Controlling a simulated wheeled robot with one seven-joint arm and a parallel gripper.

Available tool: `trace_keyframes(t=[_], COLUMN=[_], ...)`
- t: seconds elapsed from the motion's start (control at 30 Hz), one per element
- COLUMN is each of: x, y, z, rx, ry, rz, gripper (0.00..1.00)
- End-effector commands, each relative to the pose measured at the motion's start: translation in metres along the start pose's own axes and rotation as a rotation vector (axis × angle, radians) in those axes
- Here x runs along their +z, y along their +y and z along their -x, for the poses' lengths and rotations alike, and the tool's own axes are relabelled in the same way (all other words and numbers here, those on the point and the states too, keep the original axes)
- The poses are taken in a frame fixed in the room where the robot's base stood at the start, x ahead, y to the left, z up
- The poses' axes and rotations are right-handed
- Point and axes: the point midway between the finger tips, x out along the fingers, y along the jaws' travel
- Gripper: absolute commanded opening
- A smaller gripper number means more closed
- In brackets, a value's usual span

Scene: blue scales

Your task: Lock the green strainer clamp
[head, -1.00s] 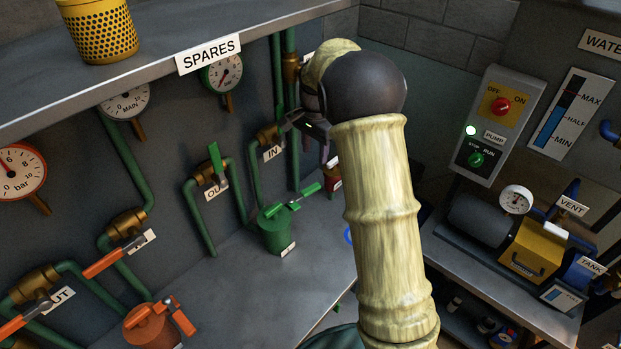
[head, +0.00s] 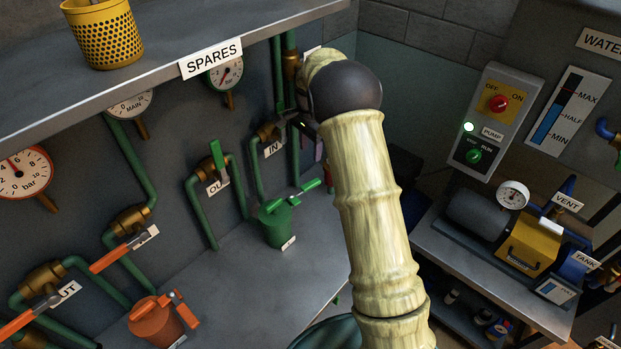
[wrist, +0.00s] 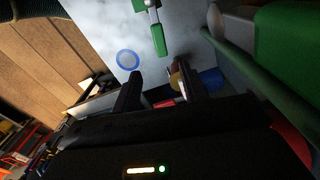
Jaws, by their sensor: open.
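The green strainer (head: 277,228) is a squat pot on the bench below the green pipes. Its clamp has a green handle (head: 311,186) that sticks out to the right past the lid, with a pale metal piece between handle and lid. In the wrist view the clamp handle (wrist: 159,40) hangs beyond the fingertips, apart from them. My gripper (wrist: 162,84) is open and empty. In the head view my gripper (head: 308,127) is behind and above the strainer, partly hidden by my arm.
Green pipes with the IN valve (head: 268,132) and the OUT valve (head: 217,165) stand close to my gripper. An orange strainer (head: 156,322) is at the front left. A shelf (head: 150,75) overhangs the bench. The bench (head: 235,290) front is clear.

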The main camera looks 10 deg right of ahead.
Motion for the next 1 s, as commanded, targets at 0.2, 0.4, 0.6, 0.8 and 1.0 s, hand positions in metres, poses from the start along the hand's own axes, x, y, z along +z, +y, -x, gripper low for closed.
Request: trace_keyframes(t=[0.2,0.4,0.6,0.8,1.0], x=[0.001,0.000,0.001,0.001,0.000], y=[0.001,0.001,0.001,0.000,0.000], z=[-0.039,-0.074,-0.108,-0.129,-0.132], rx=[0.004,0.004,0.004,0.000,-0.001], ry=[-0.003,-0.002,-0.003,-0.001,0.000], rz=[0.000,0.000,0.001,0.001,0.001], gripper=[0.44,0.44,0.44,0.44,0.44])
